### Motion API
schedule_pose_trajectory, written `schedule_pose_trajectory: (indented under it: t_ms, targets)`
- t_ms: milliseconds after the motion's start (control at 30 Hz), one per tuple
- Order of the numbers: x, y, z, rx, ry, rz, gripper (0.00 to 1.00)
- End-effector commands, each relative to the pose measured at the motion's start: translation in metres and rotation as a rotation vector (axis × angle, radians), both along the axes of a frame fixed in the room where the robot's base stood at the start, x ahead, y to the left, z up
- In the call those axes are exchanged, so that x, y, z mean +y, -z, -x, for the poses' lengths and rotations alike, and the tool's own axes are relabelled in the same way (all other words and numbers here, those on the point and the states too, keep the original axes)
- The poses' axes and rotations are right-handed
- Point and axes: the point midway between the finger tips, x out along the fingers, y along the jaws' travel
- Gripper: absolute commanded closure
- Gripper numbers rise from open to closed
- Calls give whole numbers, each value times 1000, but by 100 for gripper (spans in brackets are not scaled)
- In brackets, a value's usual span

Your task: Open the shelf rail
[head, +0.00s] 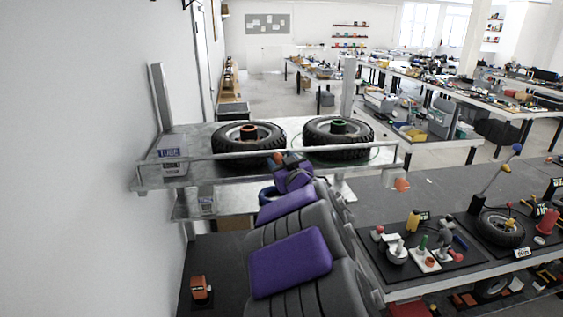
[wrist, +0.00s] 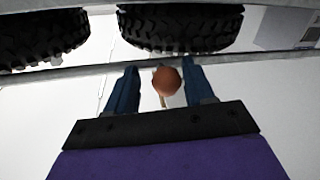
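The shelf rail (head: 225,156) is a thin metal bar along the front of the metal shelf (head: 197,138), in front of two tires. It also shows in the wrist view as a grey bar (wrist: 75,71) below the tires. A round orange-brown knob (wrist: 167,80) shows between the two blue fingers of my gripper (wrist: 161,69). The fingers are apart, with a visible gap on each side of the knob. In the head view my gripper (head: 287,162) is at the front of the rail, near its middle; its fingertips are hard to make out there.
Two black tires (head: 228,145) (head: 318,141) lie flat on the shelf. A grey labelled box (head: 173,158) stands at its left end. A dark workbench (head: 450,205) with tools and a tire is at the right. A white wall (head: 80,150) runs along the left.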

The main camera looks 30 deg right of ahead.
Motion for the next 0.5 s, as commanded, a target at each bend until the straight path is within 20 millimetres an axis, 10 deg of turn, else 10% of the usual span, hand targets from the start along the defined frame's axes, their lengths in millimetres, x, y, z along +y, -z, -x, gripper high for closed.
schedule_pose_trajectory:
  t_ms: [500]
  targets:
    - [0,0,1,2,-3,1,97]
